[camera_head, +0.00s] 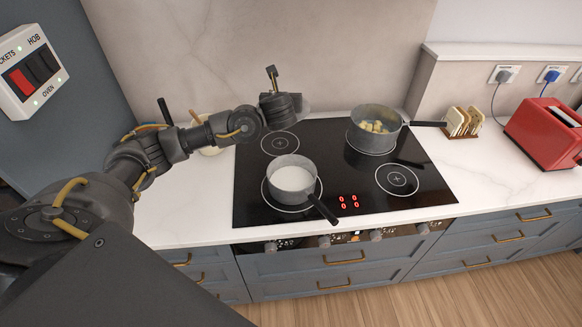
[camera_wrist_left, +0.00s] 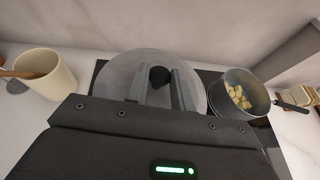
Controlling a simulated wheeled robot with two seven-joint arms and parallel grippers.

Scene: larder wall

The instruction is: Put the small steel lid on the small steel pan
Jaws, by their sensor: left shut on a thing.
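The small steel lid (camera_wrist_left: 116,75) is a round grey disc with a dark knob (camera_wrist_left: 160,77). My left gripper (camera_wrist_left: 158,82) is shut on this knob. In the head view the left gripper (camera_head: 282,106) is over the back left of the hob, and only a sliver of the lid (camera_head: 304,103) shows behind it. The smaller steel pan (camera_head: 292,188) holds something white and stands uncovered on the front left ring, nearer than the gripper. Its dark handle points to the front right. My right gripper is out of view.
A larger pan (camera_head: 373,142) with yellowish chunks stands on the back right ring of the black hob (camera_head: 344,193). A cream crock (camera_wrist_left: 54,82) stands left of the lid. A toast rack (camera_head: 461,122) and red toaster (camera_head: 545,131) stand at right. The front right ring is clear.

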